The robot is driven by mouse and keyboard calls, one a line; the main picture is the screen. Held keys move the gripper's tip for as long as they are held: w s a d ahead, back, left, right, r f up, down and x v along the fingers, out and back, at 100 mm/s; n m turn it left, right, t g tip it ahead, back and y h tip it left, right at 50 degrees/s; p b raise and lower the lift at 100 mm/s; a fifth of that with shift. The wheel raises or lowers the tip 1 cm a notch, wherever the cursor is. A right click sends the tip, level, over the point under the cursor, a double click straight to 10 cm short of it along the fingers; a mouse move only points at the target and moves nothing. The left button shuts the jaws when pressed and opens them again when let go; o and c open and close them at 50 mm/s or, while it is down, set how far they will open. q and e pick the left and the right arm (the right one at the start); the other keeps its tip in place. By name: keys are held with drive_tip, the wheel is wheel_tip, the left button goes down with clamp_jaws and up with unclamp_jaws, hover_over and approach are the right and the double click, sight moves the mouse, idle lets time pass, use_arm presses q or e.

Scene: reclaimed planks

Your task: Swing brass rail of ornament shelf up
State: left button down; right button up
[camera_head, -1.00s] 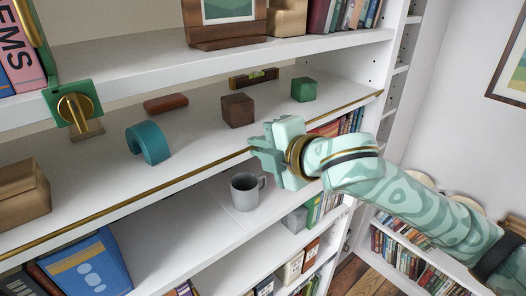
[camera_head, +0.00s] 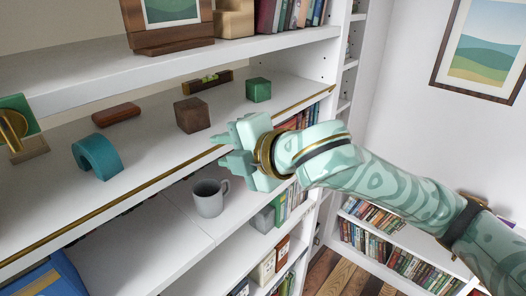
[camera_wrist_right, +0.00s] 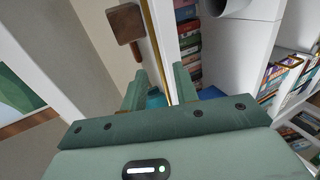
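The brass rail (camera_head: 120,200) is a thin bar running along the front edge of the white ornament shelf (camera_head: 50,205), low at shelf level. It also shows in the right wrist view (camera_wrist_right: 148,38), running down toward the gap between my fingers. My right gripper (camera_head: 222,150) is pale green and open, with its fingertips at the rail's middle right part. The fingers hide a short piece of the rail, and I cannot tell whether they touch it. In the right wrist view the two fingers (camera_wrist_right: 159,92) stand apart. My left gripper is not in view.
On the shelf stand a teal arch (camera_head: 98,155), a red-brown bar (camera_head: 116,113), a dark wooden cube (camera_head: 192,115), a green cube (camera_head: 258,90) and a spirit level (camera_head: 207,82). A grey mug (camera_head: 209,198) stands on the shelf below. A white shelf (camera_head: 80,80) is above.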

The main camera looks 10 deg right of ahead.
drive_tip(key=b+v, duration=0.9)
drive_tip(key=v, duration=0.4)
drive_tip(key=shift+b, duration=0.4)
drive_tip(key=shift+f, duration=0.1)
